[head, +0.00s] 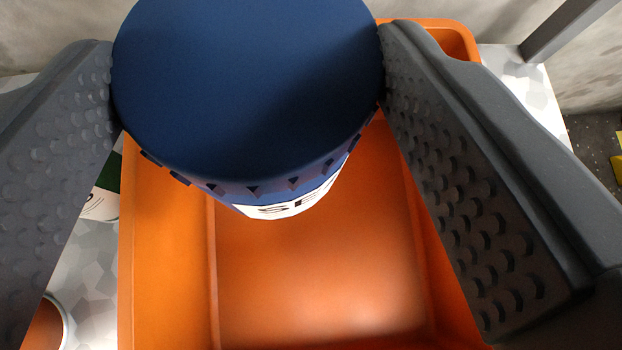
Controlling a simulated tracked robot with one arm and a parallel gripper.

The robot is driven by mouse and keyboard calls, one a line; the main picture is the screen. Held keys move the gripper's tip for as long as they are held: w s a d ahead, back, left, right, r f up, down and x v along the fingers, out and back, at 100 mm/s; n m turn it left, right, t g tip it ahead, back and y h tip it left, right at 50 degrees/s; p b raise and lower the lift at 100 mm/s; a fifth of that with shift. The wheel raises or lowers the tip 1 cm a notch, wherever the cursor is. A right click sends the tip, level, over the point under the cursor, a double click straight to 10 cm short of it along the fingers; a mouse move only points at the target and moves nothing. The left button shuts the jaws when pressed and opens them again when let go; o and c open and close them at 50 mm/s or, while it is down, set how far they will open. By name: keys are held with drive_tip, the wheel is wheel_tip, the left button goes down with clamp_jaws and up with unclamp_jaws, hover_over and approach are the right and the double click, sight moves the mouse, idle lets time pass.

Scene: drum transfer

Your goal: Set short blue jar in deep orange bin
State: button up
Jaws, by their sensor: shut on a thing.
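The short blue jar (250,80) has a wide, flat dark blue lid and a white label with black letters on its side. My gripper (247,85) is shut on the jar, with a grey bumpy finger pressed to each side of the lid. The deep orange bin (165,265) lies below the jar and fills the middle of the head view. The bare part of its floor that shows is empty. The jar hides the far left part of the bin. I cannot tell how high the jar's bottom is above the bin floor.
The bin stands on a pale patterned surface (92,265). At left, a green and white object (103,195) is partly hidden behind my left finger, and a round white-rimmed orange-brown item (45,325) sits lower. A grey bar (565,28) crosses the upper right.

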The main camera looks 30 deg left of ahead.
sight(268, 218)
wheel_tip(268, 218, down, 8)
drive_tip(key=shift+s+a+f+b, duration=0.1)
drive_tip(key=shift+a+f+b, duration=0.1)
drive_tip(key=shift+b, duration=0.75)
drive_tip(key=shift+f, duration=0.55)
drive_tip(key=o, duration=1.1)
drive_tip(key=shift+o, duration=0.2)
drive_tip(key=shift+r, duration=0.4)
drive_tip(key=p+v, duration=0.2)
drive_tip(key=v, duration=1)
drive_tip(key=shift+d+r, duration=0.15)
